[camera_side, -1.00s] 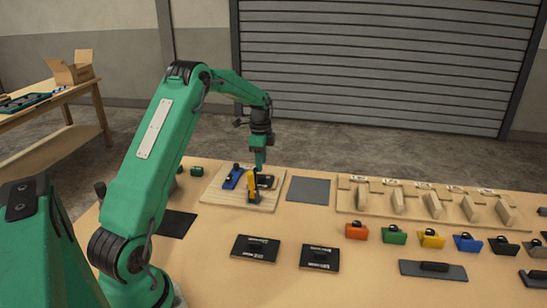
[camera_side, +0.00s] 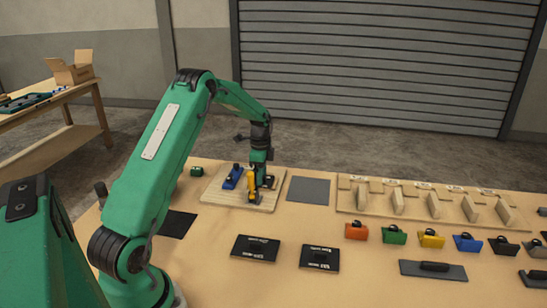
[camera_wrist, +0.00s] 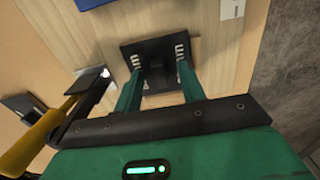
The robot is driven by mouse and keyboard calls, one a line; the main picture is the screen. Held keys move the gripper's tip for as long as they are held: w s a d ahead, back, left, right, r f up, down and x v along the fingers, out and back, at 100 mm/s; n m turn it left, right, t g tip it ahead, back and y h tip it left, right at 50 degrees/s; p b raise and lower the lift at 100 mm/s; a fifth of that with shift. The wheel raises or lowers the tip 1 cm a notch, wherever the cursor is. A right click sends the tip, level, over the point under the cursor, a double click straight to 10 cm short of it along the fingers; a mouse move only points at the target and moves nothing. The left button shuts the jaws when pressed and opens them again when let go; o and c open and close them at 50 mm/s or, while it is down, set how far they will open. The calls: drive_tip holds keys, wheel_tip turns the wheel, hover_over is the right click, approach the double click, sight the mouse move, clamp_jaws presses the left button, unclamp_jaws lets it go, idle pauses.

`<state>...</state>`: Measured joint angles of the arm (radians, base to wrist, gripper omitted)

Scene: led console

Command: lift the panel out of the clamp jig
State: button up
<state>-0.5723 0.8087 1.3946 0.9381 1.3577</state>
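The black panel (camera_wrist: 160,66) with white marks and a raised dark handle lies on the wooden board of the clamp jig (camera_wrist: 213,45). My gripper (camera_wrist: 158,72) is over the panel, its two green fingers apart on either side of the handle, with gaps visible. In the side view my gripper (camera_side: 262,183) is down at the jig board (camera_side: 218,190), just right of the yellow clamp lever (camera_side: 253,188), and it largely hides the panel. The yellow lever also shows at the left of the wrist view (camera_wrist: 38,138). I cannot tell whether the clamp presses on the panel.
A blue block (camera_side: 233,177) stands left of the lever on the jig. A grey mat (camera_side: 308,190) lies right of the jig, beside a slotted wooden rack (camera_side: 350,208). Two black plates (camera_side: 255,248) (camera_side: 320,257) and a row of coloured blocks lie nearer the front.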

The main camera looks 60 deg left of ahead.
clamp_jaws()
drive_tip(key=shift+r, duration=0.2)
idle(0.3)
wheel_tip(320, 180, up, 10)
drive_tip(key=shift+f, duration=0.15)
idle(0.4)
idle(0.6)
drive_tip(key=shift+r, duration=2)
